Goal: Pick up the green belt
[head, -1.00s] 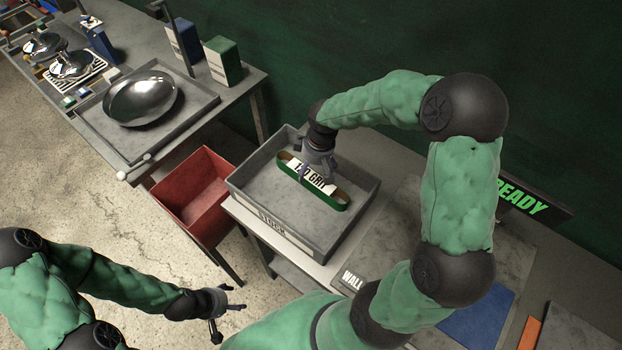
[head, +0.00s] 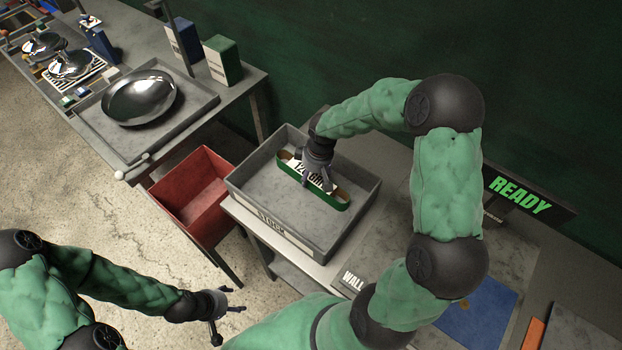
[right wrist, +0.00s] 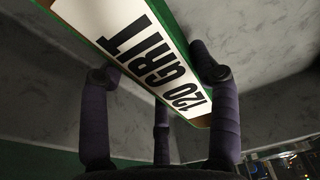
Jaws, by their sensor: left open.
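The green belt (head: 327,202), a long loop with a white "120 GRIT" label, lies in the grey stock tray (head: 246,205). My right gripper (head: 318,184) points down into the tray over the belt's middle and hides part of the label. In the right wrist view, the belt (right wrist: 140,45) runs diagonally between the spread fingers of my right gripper (right wrist: 160,85). The fingers look apart, one on either side of the belt. Whether they touch it is unclear. My left gripper (head: 236,300) is open and empty over the floor at lower left, well away from the tray.
A red bin (head: 190,195) stands left of the tray. A steel bowl (head: 140,97) sits in another tray on the far table. Green (head: 222,60) and blue (head: 183,38) boxes stand behind it. A "READY" sign (head: 520,195) and a blue mat (head: 478,312) are at right.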

